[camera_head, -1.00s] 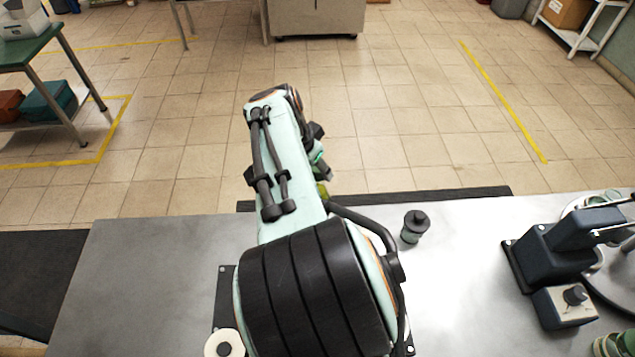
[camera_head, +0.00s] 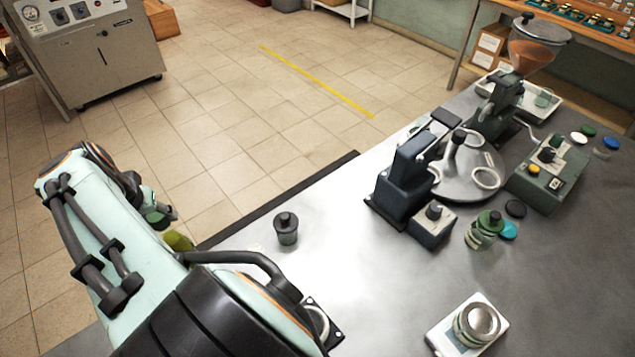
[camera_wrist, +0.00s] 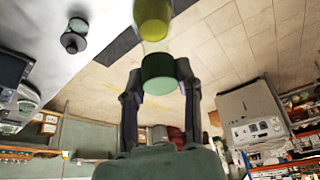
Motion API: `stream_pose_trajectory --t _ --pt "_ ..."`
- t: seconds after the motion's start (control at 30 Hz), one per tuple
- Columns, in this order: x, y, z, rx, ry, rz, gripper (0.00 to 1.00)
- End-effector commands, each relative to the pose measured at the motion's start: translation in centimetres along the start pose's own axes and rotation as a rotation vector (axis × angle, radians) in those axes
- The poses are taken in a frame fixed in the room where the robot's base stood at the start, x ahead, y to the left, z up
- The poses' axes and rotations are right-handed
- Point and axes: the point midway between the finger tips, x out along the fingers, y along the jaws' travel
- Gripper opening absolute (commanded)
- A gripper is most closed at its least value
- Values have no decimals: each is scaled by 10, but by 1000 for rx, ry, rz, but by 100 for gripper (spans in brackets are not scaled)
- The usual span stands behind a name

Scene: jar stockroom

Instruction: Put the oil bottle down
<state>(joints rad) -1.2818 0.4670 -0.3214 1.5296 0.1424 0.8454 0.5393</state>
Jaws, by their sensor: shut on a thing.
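The oil bottle, with yellow-green oil (camera_wrist: 153,18) and a dark green cap, is held in my gripper (camera_wrist: 160,82) in the wrist view. The two fingers are shut on it at the cap end. In the head view, the yellow-green part of the oil bottle (camera_head: 178,241) shows just below my gripper (camera_head: 160,215). The rest of it is hidden behind my arm. It appears held off the left side of the steel table (camera_head: 330,290), beyond its dark edge, over the floor.
Bare table lies around the small jar.

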Motion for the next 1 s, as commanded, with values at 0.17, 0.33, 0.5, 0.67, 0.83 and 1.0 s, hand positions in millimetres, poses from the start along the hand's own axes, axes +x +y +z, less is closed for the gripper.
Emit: stream_pose_trajectory --t 0.17,0.33,0.5,0.67,0.83,1.0 --pt "2 22 -2 -45 2 -22 0" --pt "3 51 -8 -64 3 -29 0" --pt "1 91 -14 -59 4 -28 0" --pt "-4 135 -19 -25 5 -14 0" --pt "-14 190 -21 54 6 19 0" --pt "-28 246 -19 172 6 69 0"
